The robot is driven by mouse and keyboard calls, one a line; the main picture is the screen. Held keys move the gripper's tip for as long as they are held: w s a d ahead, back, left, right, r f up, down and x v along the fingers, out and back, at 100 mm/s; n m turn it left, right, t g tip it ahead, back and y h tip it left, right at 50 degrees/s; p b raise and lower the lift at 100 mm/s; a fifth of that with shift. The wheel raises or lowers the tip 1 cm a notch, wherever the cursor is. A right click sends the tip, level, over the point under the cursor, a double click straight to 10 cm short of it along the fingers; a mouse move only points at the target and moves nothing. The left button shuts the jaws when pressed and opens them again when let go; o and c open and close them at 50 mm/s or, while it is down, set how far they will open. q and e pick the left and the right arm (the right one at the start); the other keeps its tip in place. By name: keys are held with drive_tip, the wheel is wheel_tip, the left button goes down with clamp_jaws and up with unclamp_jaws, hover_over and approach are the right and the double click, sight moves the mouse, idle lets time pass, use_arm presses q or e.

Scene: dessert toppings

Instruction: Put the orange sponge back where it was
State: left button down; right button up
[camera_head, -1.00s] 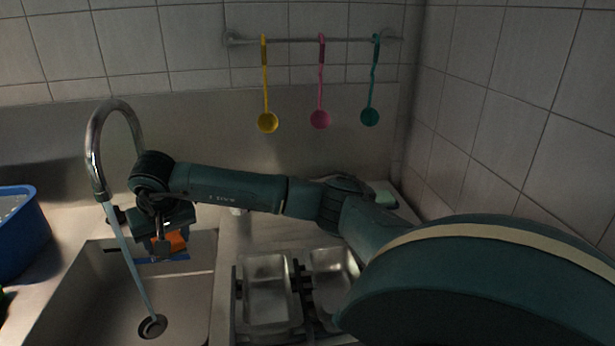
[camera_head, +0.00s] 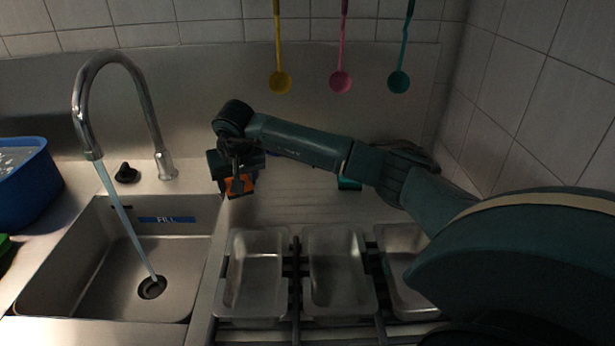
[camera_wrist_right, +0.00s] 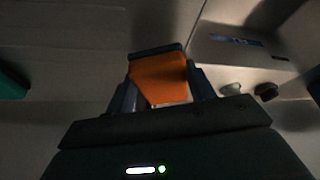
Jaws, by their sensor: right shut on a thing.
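The orange sponge (camera_head: 239,184) is held in my right gripper (camera_head: 238,190), in the air above the steel counter just right of the sink. In the right wrist view the orange sponge (camera_wrist_right: 160,80) sits between the two fingers of my right gripper (camera_wrist_right: 163,92), which are shut on it. A dark bluish edge shows along its far side. My left gripper is not in view.
The sink (camera_head: 95,285) with running water and a tap (camera_head: 80,110) is at left. Several steel pans (camera_head: 252,275) stand in front. A teal thing (camera_head: 348,184) lies behind my arm. A blue tub (camera_head: 22,180) is far left. Ladles (camera_head: 340,82) hang at the back.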

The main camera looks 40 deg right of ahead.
drive_tip(key=p, duration=0.3)
hover_over(302, 184)
drive_tip(key=s, duration=0.1)
drive_tip(key=shift+s+a, duration=0.1)
drive_tip(key=shift+a, duration=0.25)
drive_tip(key=shift+d, duration=0.15)
wheel_tip(302, 184, down, 3)
drive_tip(key=shift+r+p, duration=0.1)
drive_tip(key=shift+p, duration=0.2)
drive_tip(key=shift+f+b, duration=0.3)
drive_tip(key=shift+f, duration=0.25)
drive_tip(key=o, duration=0.9)
drive_tip(key=shift+r, duration=0.1)
drive_tip(key=shift+r+p, duration=0.2)
drive_tip(key=shift+p, duration=0.15)
drive_tip(key=b+v, duration=0.1)
drive_tip(key=v, duration=1.1)
drive_tip(key=shift+b, duration=0.35)
drive_tip(key=shift+f, duration=0.1)
